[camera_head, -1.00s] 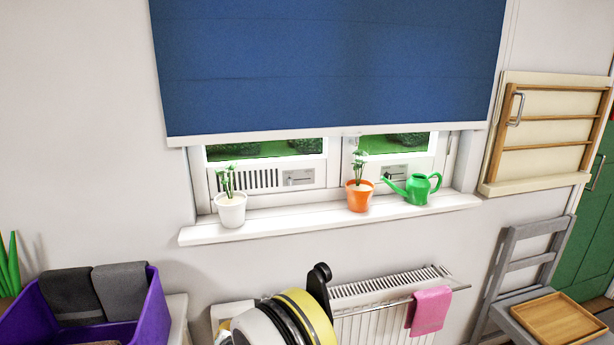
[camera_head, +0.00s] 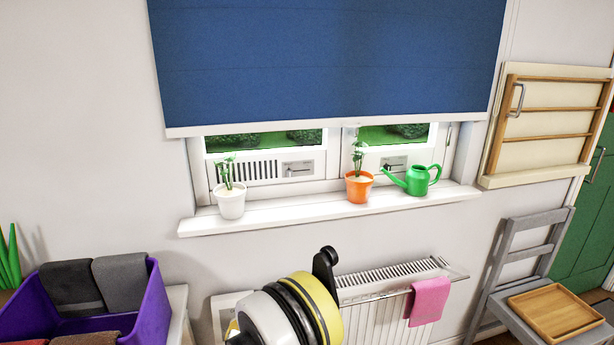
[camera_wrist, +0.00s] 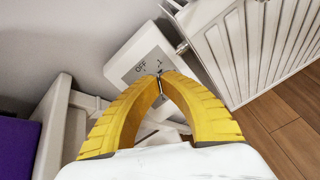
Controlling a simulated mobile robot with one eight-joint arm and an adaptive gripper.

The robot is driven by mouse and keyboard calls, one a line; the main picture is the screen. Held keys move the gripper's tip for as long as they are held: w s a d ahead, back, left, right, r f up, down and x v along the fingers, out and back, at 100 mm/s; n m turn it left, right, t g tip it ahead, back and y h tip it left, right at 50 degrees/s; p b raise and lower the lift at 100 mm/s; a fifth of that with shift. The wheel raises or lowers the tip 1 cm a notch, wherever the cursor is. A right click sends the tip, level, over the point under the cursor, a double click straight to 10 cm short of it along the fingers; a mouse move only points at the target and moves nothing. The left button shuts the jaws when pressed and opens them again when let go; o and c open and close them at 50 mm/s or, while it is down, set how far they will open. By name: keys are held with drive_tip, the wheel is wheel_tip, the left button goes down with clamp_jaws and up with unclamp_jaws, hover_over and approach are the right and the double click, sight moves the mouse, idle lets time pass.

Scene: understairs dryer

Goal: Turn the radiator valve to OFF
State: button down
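The white valve box (camera_wrist: 143,56) has an OFF label and other small dark marks on its face. It stands beside the radiator (camera_wrist: 238,45) in the wrist view. In the head view, a white box (camera_head: 222,312) shows left of the radiator (camera_head: 385,318), partly behind my arm. A thin dark and metallic piece shows between the fingers just behind the tips. I cannot tell if they grip it. The valve's pointer position is too small to read.
A pink cloth (camera_head: 428,300) hangs on the radiator rail. A grey chair (camera_head: 515,262) with a wooden tray (camera_head: 557,312) stands at right. A purple bin (camera_head: 150,318) is at left. The windowsill (camera_head: 290,218) holds two pots and a watering can.

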drive_tip(key=shift+x, duration=2.95)
drive_tip(key=shift+a+r, duration=0.15)
drive_tip(key=shift+a, duration=0.15)
drive_tip(key=shift+w+a+r, duration=0.1)
drive_tip(key=shift+a+r, duration=0.15)
drive_tip(key=shift+a, duration=0.2)
drive_tip(key=shift+a+r, duration=0.1)
drive_tip(key=shift+a, duration=0.5)
drive_tip(key=shift+r, duration=0.1)
